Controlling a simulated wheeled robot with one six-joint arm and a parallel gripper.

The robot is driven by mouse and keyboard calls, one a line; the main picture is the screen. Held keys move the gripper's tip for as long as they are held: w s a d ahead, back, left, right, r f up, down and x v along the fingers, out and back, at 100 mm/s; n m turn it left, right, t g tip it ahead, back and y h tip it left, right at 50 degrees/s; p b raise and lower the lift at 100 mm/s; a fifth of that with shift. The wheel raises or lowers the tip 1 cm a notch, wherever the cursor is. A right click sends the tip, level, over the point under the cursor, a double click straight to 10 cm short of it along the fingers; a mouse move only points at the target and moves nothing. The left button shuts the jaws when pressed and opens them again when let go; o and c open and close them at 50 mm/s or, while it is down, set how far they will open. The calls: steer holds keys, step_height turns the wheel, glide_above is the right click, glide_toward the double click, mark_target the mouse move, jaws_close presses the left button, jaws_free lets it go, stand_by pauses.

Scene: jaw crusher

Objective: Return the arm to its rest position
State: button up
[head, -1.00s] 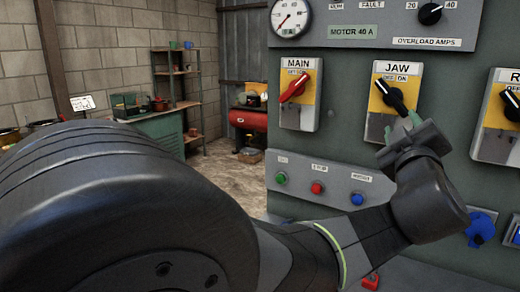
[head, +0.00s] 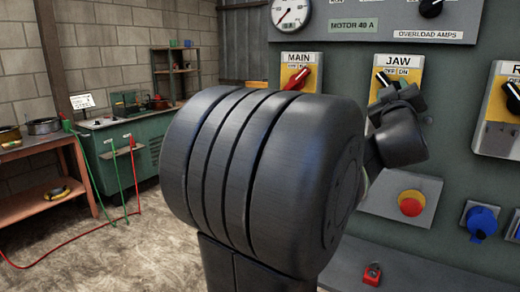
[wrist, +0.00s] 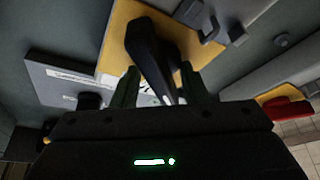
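The JAW switch has a yellow plate and a black handle (head: 384,82) on the grey-green control panel (head: 450,60). In the head view its handle slants, its top toward the left, and its lower part is hidden by my wrist. In the wrist view the black handle (wrist: 150,55) lies between the two fingers of my gripper (wrist: 163,90). The fingers stand apart with a gap beside the handle, so the gripper looks open; contact cannot be made out. My arm, bent large across the middle of the head view, hides the panel's lower left.
The MAIN switch (head: 298,76) with a red handle is left of JAW; another switch (head: 505,110) is at the right. A red emergency button (head: 411,204) and blue sockets (head: 481,222) sit below.

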steer(key=shift+r+m+h+p, duration=0.15)
steer(key=shift+m+h, duration=0.35)
steer(key=shift+m, duration=0.6)
steer(key=shift+f+m+h+p, duration=0.15)
steer(key=shift+m+h, duration=0.35)
steer(key=shift+m, duration=0.9)
